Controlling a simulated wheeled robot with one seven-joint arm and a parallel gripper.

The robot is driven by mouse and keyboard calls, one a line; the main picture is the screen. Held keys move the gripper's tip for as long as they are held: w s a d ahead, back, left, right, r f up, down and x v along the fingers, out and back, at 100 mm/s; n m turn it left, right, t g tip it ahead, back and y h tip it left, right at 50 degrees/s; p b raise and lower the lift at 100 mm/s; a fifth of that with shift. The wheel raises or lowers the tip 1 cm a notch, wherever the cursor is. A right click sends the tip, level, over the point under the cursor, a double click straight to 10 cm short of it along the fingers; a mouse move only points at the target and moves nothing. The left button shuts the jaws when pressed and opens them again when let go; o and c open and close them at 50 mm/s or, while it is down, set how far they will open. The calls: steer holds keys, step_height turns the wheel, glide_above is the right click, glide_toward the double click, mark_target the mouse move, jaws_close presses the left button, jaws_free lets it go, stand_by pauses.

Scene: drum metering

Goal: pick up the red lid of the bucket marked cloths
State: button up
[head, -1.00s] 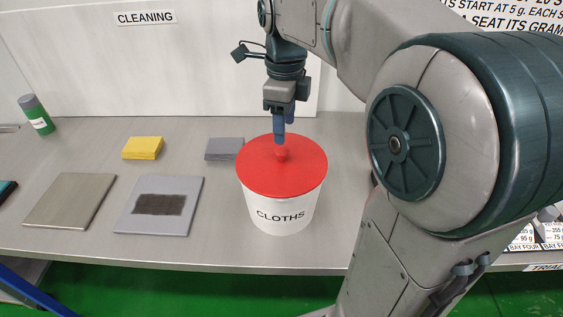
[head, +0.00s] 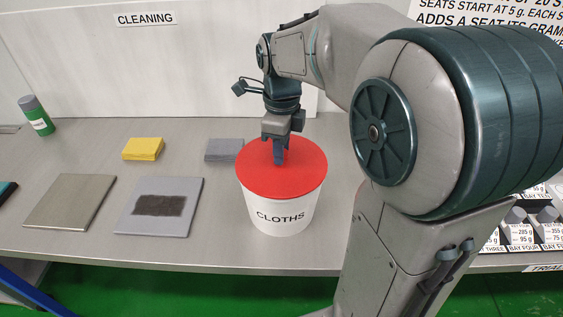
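The white bucket (head: 280,212) marked CLOTHS stands upright on the grey bench. Its round red lid (head: 295,177) sits on top of it. My gripper (head: 279,160) points down over the middle of the lid, with its fingers at the lid's knob. The fingers hide the knob, and from this side I cannot tell whether they are closed on it or still apart.
A grey cloth stack (head: 224,149) lies just left of the bucket, behind it. A yellow cloth stack (head: 143,148), a grey board with a dark patch (head: 187,192), a plain metal plate (head: 68,200) and a green bottle (head: 38,118) are further left. The bench's front edge runs before the bucket.

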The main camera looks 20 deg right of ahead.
jaws_close()
steer(key=shift+r, duration=0.1)
